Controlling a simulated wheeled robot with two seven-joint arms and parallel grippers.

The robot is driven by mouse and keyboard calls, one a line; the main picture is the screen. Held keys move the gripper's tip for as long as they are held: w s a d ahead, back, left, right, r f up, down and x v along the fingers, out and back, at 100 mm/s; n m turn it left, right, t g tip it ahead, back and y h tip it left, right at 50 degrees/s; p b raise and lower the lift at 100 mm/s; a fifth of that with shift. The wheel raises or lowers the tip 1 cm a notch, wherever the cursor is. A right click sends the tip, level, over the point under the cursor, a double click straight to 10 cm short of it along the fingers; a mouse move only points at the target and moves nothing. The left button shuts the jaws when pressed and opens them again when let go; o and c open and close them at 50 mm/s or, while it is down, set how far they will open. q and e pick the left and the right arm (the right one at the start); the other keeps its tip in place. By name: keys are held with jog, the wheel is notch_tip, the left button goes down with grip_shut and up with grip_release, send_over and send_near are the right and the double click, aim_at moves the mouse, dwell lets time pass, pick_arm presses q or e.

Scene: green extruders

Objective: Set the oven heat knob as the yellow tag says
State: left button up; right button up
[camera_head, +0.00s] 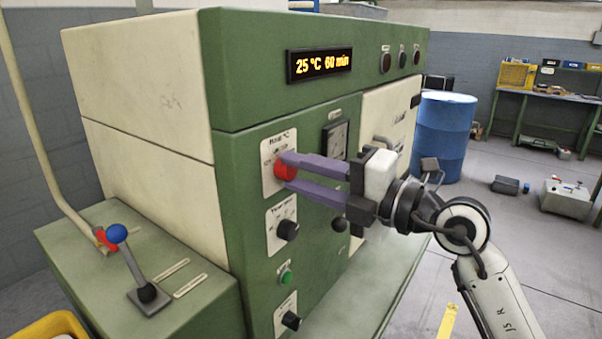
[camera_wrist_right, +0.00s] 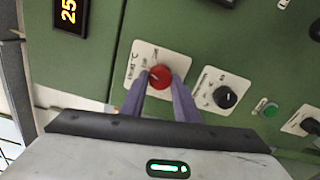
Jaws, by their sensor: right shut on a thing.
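The oven is a green and cream machine (camera_head: 232,173). Its red heat knob (camera_head: 286,172) sits on a white dial plate marked in °C; the knob also shows in the right wrist view (camera_wrist_right: 160,76). My right gripper (camera_head: 290,173) has its two purple fingers shut on the red knob, one on each side. The display (camera_head: 319,64) reads 25 °C 60 min. A yellow strip (camera_head: 448,322) lies low at the right; no writing on it is legible, and I cannot tell whether it is the tag. My left gripper is not in view.
Below the red knob are a black knob (camera_head: 288,230), a green button (camera_head: 286,277) and another black knob (camera_head: 291,321). A blue-topped lever (camera_head: 118,234) stands on the left ledge. A blue barrel (camera_head: 444,136) stands behind on the right.

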jog(key=o, duration=1)
jog(key=shift+o, duration=0.2)
jog(key=b+v, duration=0.2)
jog(key=v, duration=0.8)
jog(key=shift+s+f, duration=0.1)
